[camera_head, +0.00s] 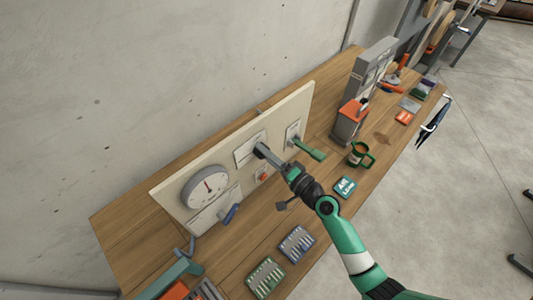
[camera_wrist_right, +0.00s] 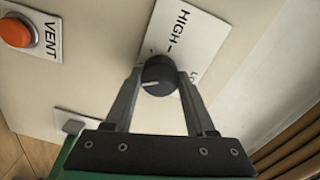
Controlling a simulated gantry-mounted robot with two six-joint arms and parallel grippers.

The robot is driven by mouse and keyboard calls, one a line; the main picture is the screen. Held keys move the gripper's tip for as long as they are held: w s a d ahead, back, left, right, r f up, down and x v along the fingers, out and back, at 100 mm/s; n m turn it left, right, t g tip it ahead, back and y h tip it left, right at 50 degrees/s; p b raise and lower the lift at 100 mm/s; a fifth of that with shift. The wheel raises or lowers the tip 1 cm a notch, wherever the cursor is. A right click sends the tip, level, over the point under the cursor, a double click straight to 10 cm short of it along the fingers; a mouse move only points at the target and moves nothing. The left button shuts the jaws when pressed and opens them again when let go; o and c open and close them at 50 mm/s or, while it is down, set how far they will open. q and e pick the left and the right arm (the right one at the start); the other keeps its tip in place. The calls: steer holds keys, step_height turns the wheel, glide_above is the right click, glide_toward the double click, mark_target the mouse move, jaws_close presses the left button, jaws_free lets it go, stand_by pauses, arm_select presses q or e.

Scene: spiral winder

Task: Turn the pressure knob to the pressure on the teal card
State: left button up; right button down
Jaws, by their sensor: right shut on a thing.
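The pressure knob (camera_wrist_right: 158,76) is a dark round knob with a pale pointer line, on a white plate (camera_wrist_right: 190,38) marked HIGH; a second word starting "LO" is partly hidden. My right gripper (camera_wrist_right: 157,82) is shut on the knob, one finger on each side. My left gripper is not in view.
The upright cream panel (camera_head: 296,107) carries a round gauge (camera_head: 207,188) with a red needle, a green-handled lever (camera_head: 308,149), a blue handle (camera_head: 230,214) and an orange VENT button (camera_wrist_right: 15,32). A green mug (camera_head: 359,157) stands near the card. Slotted trays (camera_head: 265,278) lie in front.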

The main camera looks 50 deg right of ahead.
steer(key=shift+c, duration=1.2)
jaws_free()
steer(key=s+b, duration=0.1)
steer(key=s, duration=1)
steer(key=shift+s+a, duration=0.2)
steer(key=shift+s, duration=0.15)
